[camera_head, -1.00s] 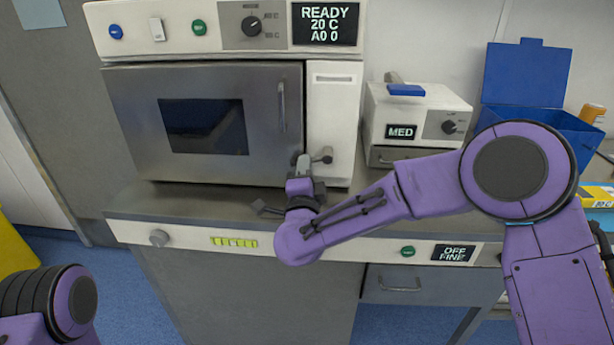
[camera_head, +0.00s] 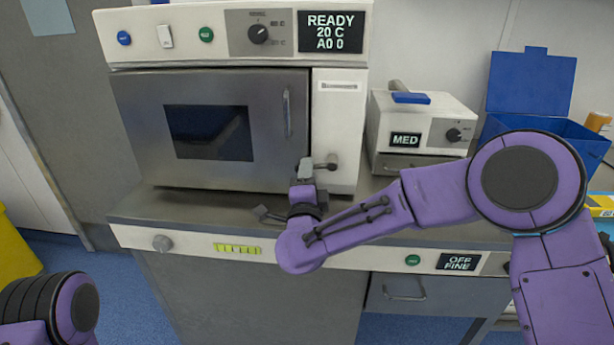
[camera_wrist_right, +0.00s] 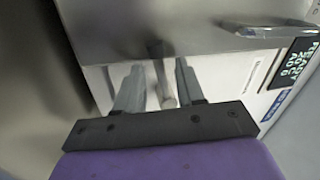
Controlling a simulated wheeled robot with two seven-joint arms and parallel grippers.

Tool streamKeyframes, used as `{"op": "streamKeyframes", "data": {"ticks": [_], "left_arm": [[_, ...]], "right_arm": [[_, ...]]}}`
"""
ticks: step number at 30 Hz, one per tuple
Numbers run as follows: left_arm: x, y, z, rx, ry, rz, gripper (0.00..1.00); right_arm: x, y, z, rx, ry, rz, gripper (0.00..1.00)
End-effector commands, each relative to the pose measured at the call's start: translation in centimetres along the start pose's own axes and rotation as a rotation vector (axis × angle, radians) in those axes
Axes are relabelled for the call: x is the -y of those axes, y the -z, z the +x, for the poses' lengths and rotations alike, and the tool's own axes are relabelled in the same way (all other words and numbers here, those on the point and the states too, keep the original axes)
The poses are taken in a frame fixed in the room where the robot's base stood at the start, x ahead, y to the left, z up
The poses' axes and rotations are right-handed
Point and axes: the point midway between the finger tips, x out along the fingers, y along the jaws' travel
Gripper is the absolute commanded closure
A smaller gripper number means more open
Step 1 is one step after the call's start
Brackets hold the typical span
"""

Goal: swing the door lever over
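The door lever (camera_head: 327,163) is a short grey handle on the white panel to the right of the steel oven door (camera_head: 140,130), which is shut. My right gripper (camera_head: 305,168) is at the lever, partly hiding it. In the right wrist view the lever (camera_wrist_right: 163,82) lies between the two fingers of the right gripper (camera_wrist_right: 158,82). The fingers stand apart with a gap beside the lever, so the gripper looks open around it. Of my left arm only a purple link shows at lower left; its gripper is out of view.
A long door handle (camera_head: 287,113) is on the door's right side. A display (camera_head: 333,32) above reads READY 20 C. A small white device (camera_head: 425,125) with a MED label and a blue box (camera_head: 545,125) stand to the right. The counter strip (camera_head: 190,205) before the oven is mostly clear.

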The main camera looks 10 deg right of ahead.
Motion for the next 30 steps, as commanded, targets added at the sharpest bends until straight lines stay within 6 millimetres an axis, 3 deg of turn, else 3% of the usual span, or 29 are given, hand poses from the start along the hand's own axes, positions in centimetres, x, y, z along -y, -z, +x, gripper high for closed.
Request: {"op": "streamKeyframes", "data": {"ticks": [4, 12, 15, 19, 30], "left_arm": [[-0.1, -0.2, 0.6, 0.000, 0.000, 0.000, 1.00], [-0.2, -0.8, 2.0, 0.000, 0.000, 0.000, 1.00], [-0.2, -0.9, 2.2, 0.000, 0.000, 0.000, 1.00], [-0.2, -0.9, 2.2, 0.000, 0.000, 0.000, 1.00], [-0.2, -0.9, 2.2, 0.000, 0.000, 0.000, 1.00]], "right_arm": [[-0.1, -0.2, -1.8, 0.004, 0.001, -0.001, 0.62], [-0.2, -0.3, -8.1, 0.006, 0.002, -0.003, 0.62], [-0.1, -0.3, -9.7, 0.006, 0.001, -0.001, 0.62], [-0.1, -0.3, -10.6, 0.004, 0.000, -0.001, 0.62], [0.0, -0.2, -10.6, 0.003, -0.001, -0.001, 0.62]]}}
